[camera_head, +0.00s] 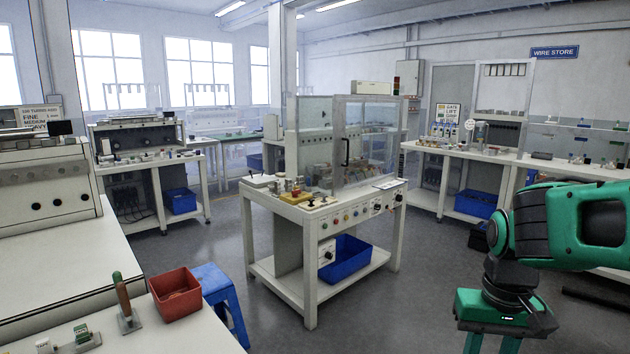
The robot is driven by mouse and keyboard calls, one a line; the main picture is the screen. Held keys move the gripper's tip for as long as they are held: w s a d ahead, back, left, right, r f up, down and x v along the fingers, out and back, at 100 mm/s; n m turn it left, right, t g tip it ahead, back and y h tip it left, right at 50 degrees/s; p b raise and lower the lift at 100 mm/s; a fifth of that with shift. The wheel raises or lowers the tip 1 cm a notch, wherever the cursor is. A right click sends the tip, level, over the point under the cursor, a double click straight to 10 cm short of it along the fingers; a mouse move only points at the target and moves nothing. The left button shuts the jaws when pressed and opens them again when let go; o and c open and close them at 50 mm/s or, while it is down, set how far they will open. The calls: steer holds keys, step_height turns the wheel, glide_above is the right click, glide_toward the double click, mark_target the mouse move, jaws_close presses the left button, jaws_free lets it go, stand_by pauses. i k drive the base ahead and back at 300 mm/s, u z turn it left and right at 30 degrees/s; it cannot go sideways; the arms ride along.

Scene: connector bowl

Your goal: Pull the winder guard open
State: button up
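The winder guard (368,150) is a clear panelled enclosure on the white machine bench (375,203) in the middle of the room. A dark vertical handle (345,152) shows on its front panel. The panels look closed around the machine parts inside, though the clear faces make this hard to judge. My green arm is at the right edge, well apart from the guard. My gripper (488,345) hangs at the bottom right, cut off by the frame's lower edge, so its fingertips are hidden.
Open grey floor (420,270) lies between my arm and the bench. A blue bin (345,258) sits on the bench's lower shelf. A red bin (176,293) and blue stool (220,292) stand at the lower left. Side benches (480,155) line the right.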

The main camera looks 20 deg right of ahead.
mark_target(341, 104)
steer(key=z, duration=1.4)
steer(key=i, duration=3.1)
steer(key=u, duration=1.6)
